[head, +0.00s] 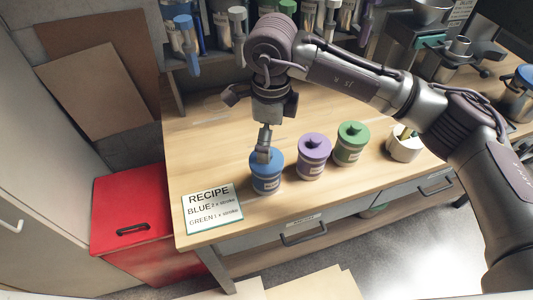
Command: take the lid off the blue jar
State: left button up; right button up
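The blue jar (267,183) stands upright on the wooden counter with its blue lid (275,162) on top. It is the leftmost of three lidded jars in the head view. My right arm reaches in from the right, and its gripper (263,155) points down at the top of the blue lid. The fingertips overlap the middle of the lid and hide its knob. I cannot tell whether they are closed on it. My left gripper is not in view.
A purple jar (313,160) and a green jar (350,145) stand to the right of the blue one, with a white pot (404,146) beyond. A recipe card (211,208) lies at the front left. A red bin (130,205) stands beside the counter (215,130).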

aim_at(276, 165)
jog(key=shift+a+f+p, duration=0.25)
jog(key=shift+f+p, duration=0.85)
jog(key=shift+f, duration=0.05)
notch_tip(276, 165, down, 3)
jog(key=shift+w+a+p, duration=0.1)
jog(key=shift+p, duration=0.25)
jog(key=shift+c, duration=0.5)
jog(key=c, duration=0.8)
jog(key=shift+s, duration=0.2)
jog(key=c, duration=0.8)
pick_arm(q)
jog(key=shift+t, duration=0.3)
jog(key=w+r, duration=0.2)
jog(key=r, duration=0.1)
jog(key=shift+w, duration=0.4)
pick_arm(e)
jog(key=shift+f, duration=0.15)
